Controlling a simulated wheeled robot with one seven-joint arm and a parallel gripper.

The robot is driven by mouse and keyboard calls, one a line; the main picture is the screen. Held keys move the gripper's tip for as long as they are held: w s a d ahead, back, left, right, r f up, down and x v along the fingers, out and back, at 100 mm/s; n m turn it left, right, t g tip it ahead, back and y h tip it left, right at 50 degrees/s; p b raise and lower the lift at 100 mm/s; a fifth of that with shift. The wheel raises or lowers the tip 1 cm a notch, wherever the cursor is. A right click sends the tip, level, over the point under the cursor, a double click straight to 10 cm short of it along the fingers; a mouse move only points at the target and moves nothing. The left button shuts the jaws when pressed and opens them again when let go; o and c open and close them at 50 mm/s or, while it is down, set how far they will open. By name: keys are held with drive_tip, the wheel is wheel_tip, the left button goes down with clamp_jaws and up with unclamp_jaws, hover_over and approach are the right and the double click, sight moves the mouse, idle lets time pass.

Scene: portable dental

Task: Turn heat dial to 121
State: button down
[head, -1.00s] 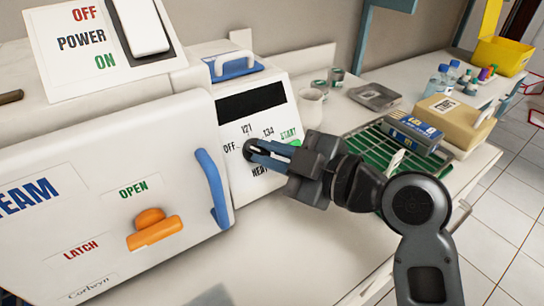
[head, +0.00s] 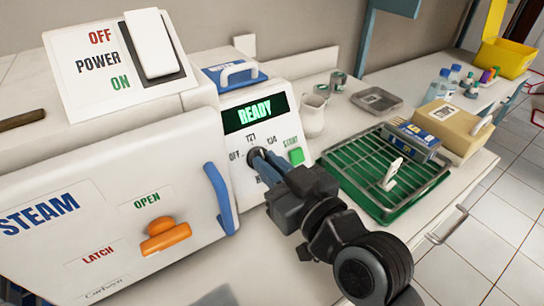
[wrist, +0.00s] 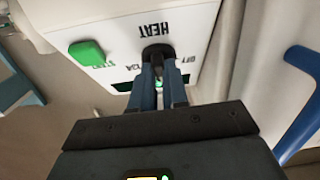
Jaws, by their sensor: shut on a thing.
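The heat dial (head: 254,154) is a small dark knob on the white control panel, with OFF at its left, 121 above and 134 at upper right. My gripper (head: 264,158) is shut on the dial from the front right. In the wrist view the dial (wrist: 157,52) sits between the tips of my two blue-grey fingers (wrist: 159,72), below the upside-down HEAT label. The fingers hide much of the dial, and its pointer cannot be made out. The display (head: 255,113) above is lit with green READY.
The green START button (head: 296,155) is right of the dial. The blue door handle (head: 220,198) is close on the left. A white jug (head: 312,116), a green rack tray (head: 385,170) and a tan box (head: 455,125) stand on the counter to the right.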

drive_tip(key=shift+a+m, duration=0.1)
drive_tip(key=shift+m, duration=0.3)
drive_tip(key=c, duration=1.1)
unclamp_jaws()
drive_tip(key=shift+c, duration=0.2)
drive_tip(key=shift+w+f, duration=0.1)
drive_tip(key=b+v, duration=0.1)
drive_tip(key=v, duration=0.7)
